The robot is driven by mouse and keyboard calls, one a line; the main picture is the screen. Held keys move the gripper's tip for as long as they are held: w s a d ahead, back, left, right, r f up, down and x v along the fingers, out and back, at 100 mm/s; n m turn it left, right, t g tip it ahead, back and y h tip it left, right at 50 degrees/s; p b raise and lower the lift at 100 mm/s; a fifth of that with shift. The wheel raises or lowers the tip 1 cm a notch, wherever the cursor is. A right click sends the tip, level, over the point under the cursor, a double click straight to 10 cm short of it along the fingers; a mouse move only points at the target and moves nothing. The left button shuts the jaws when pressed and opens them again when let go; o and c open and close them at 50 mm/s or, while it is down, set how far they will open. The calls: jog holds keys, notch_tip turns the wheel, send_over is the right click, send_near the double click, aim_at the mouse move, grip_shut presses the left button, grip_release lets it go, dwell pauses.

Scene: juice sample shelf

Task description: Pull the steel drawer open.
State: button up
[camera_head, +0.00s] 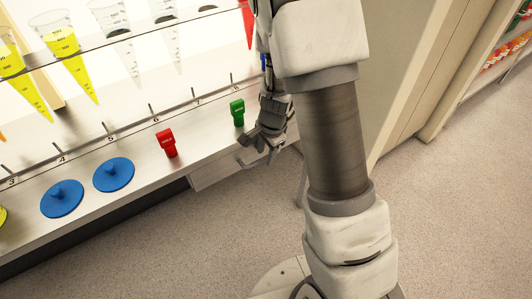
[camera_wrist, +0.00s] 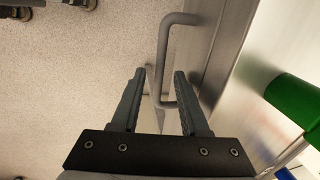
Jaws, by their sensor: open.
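The steel drawer (camera_head: 217,168) is set under the front edge of the counter, and its front looks flush or nearly so. In the wrist view its metal front (camera_wrist: 205,48) lies right of the fingers. Its grey bar handle (camera_wrist: 163,55) stands out from that front, with its lower end between my two fingers. My gripper (camera_wrist: 160,74) is open, one finger on each side of the bar. I cannot tell whether either finger touches it. In the head view my gripper (camera_head: 258,146) is at the drawer front and partly covers the handle.
A green tap (camera_head: 237,112) sits just above the drawer, and shows close to the right finger in the wrist view (camera_wrist: 298,103). A red tap (camera_head: 166,143) and blue discs (camera_head: 114,174) are farther left. Cone-shaped vessels (camera_head: 60,38) hang above. The floor (camera_head: 440,210) before the drawer is clear.

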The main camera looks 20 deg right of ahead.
grip_shut()
dwell(1.3)
